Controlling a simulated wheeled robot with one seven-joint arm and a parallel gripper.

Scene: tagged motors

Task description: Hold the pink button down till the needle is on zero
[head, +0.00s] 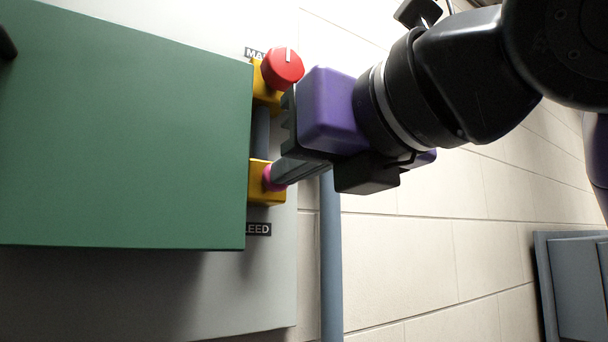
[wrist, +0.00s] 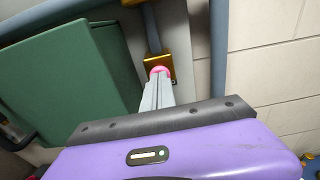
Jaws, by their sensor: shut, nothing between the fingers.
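The pink button (head: 272,178) sits on a yellow block (head: 266,198) at the right edge of the green box. My gripper (head: 278,175) is shut and empty, with its fingertips at the pink button; they look in contact, but how far the button is pressed I cannot tell. In the wrist view the pink button (wrist: 160,70) shows just beyond the closed fingertips (wrist: 158,78), on its yellow block (wrist: 152,60). No needle or gauge face shows in either view.
A red knob (head: 283,66) with a white mark sits on another yellow block above. The large green box (head: 125,130) stands close left of my gripper. A partly hidden label reads "LEED" (head: 258,229). A blue-grey pipe (head: 331,260) runs down the tiled wall.

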